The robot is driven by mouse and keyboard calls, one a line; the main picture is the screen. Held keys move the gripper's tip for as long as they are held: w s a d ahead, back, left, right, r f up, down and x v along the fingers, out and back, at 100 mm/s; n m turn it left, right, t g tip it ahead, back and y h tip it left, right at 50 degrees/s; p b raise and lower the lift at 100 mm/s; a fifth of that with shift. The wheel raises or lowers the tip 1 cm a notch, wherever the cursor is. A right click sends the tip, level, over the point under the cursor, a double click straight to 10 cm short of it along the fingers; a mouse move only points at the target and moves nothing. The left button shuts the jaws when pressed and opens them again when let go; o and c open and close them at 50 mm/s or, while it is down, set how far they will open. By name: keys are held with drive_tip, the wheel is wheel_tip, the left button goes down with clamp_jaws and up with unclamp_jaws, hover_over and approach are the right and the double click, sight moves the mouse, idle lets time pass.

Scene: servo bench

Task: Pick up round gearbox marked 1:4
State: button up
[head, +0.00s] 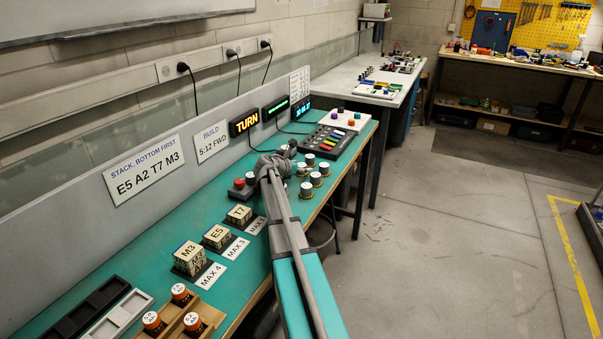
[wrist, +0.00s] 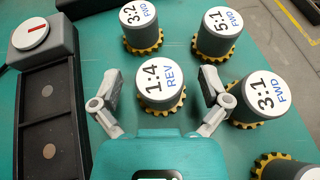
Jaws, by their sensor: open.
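The round gearbox marked 1:4 REV (wrist: 160,85) stands upright on the teal bench, with a white top, dark grey body and yellow toothed base. In the wrist view my gripper (wrist: 160,92) has its two fingers apart, one on the left and one on the right of this gearbox. The fingers look clear of its sides; I cannot tell how high they are. In the head view my gripper (head: 277,163) is over the bench beside a group of round gearboxes (head: 316,179); their markings are too small to read there.
Gearbox 3:1 FWD (wrist: 257,100) is close to the right finger. Another gearbox (wrist: 287,168) is cut off bottom right. A dark tray with a white dial (wrist: 30,34) lies left.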

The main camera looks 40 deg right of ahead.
sight(301, 165)
idle(0.4)
drive_tip(key=c, duration=1.3)
drive_tip(key=shift+r, duration=0.2)
wheel_tip(301, 165, up, 3)
drive_tip(key=p, duration=0.3)
drive_tip(key=s+a+r+p, duration=0.8)
drive_tip(key=s+r+p, duration=0.1)
drive_tip(key=s+p, duration=0.1)
drive_tip(key=shift+s+r, duration=0.3)
drive_tip(key=shift+s, duration=0.45)
